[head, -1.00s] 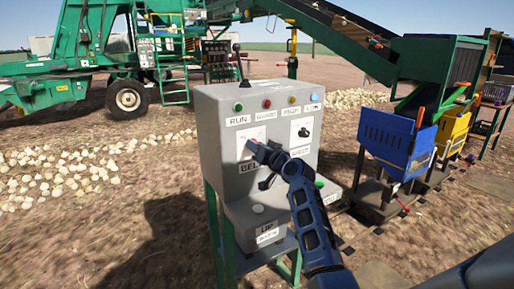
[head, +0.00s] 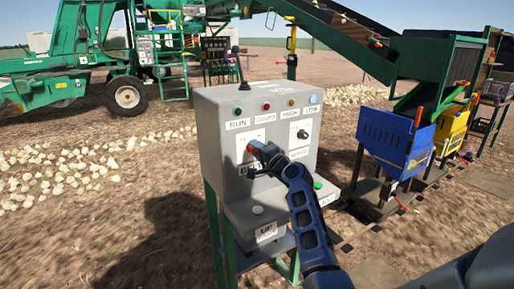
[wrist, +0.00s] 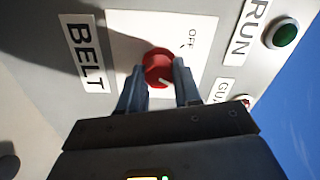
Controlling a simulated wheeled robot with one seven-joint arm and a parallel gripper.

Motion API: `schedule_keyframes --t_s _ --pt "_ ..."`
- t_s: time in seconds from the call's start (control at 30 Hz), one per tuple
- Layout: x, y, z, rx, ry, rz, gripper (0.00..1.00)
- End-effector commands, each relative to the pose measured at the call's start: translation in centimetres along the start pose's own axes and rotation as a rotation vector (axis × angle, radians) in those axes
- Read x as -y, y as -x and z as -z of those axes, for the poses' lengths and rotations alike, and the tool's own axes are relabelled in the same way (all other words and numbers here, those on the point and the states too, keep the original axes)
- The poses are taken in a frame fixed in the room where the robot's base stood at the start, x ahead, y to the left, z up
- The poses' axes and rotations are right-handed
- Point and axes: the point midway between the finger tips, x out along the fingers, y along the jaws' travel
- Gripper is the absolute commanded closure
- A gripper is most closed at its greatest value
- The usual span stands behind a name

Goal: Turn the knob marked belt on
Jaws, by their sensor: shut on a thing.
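The red belt knob (wrist: 158,68) is on a white plate on the front of the grey control box (head: 222,112). In the wrist view the BELT label (wrist: 85,52) is beside it, and the word OFF shows on the plate on the other side. The knob's pale pointer line is turned away from OFF. My gripper (wrist: 158,82) is shut on the knob, one finger on each side. In the head view my gripper (head: 262,150) is against the box front and hides most of the knob.
A black knob (head: 303,133) sits on the right of the panel, with RUN (head: 237,125) and other labelled lights above. Blue (head: 392,140) and yellow crates stand to the right.

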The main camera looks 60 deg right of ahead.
Motion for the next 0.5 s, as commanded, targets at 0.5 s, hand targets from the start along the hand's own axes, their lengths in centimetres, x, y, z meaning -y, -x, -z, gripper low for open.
schedule_keyframes --t_s 0.5 --pt "0.00 0.00 0.17 -0.004 -0.243 0.002 0.98"
